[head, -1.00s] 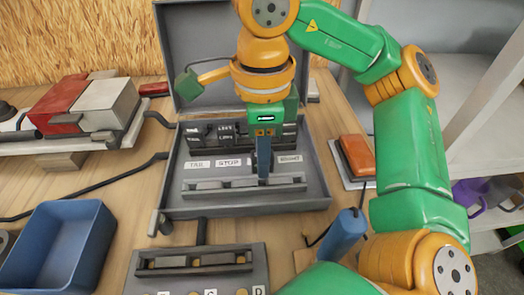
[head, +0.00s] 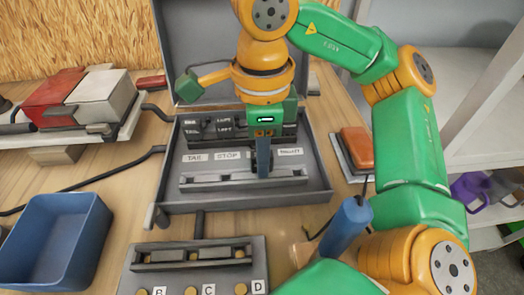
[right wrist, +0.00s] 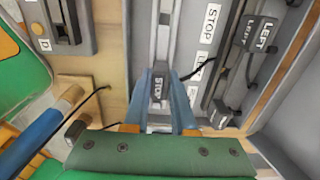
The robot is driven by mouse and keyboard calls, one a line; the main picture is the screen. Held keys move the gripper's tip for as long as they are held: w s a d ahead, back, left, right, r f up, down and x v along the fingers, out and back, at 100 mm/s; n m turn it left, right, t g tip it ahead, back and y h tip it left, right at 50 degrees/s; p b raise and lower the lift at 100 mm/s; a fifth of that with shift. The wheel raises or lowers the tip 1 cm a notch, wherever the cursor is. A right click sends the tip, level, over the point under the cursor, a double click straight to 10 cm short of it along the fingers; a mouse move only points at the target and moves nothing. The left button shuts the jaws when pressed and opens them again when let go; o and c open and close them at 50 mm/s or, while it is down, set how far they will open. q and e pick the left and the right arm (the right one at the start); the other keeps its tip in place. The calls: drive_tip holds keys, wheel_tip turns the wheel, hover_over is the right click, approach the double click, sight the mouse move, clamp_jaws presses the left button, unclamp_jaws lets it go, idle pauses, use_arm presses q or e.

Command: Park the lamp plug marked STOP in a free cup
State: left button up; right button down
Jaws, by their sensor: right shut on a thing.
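My right gripper (head: 263,170) points down into the open grey case (head: 322,188), at its front rail (head: 222,184). In the right wrist view its blue fingers (right wrist: 161,84) are shut on a dark plug (right wrist: 158,90); white lettering between the fingers looks like STOP. The plug sits low at the rail; I cannot tell if it is seated in a cup. A STOP label (head: 228,155) lies behind the rail, left of the gripper, and shows in the right wrist view (right wrist: 210,24). The gripper hides part of the label row. My left gripper is not in view.
Dark plugs marked LEFT (right wrist: 262,36) stand at the case's back. A panel (head: 200,258) lettered B, C, D lies in front. A blue bin (head: 55,240) is at left, a blue cylinder (head: 345,226) and an orange block (head: 357,148) at right.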

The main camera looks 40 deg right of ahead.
drive_tip(key=shift+f+b, duration=0.35)
drive_tip(key=shift+f, duration=0.3)
idle(0.4)
drive_tip(key=shift+c, duration=1.3)
unclamp_jaws()
drive_tip(key=shift+r, duration=0.1)
wheel_tip(320, 180, up, 7)
drive_tip(key=p, duration=0.7)
drive_tip(key=shift+p, duration=0.4)
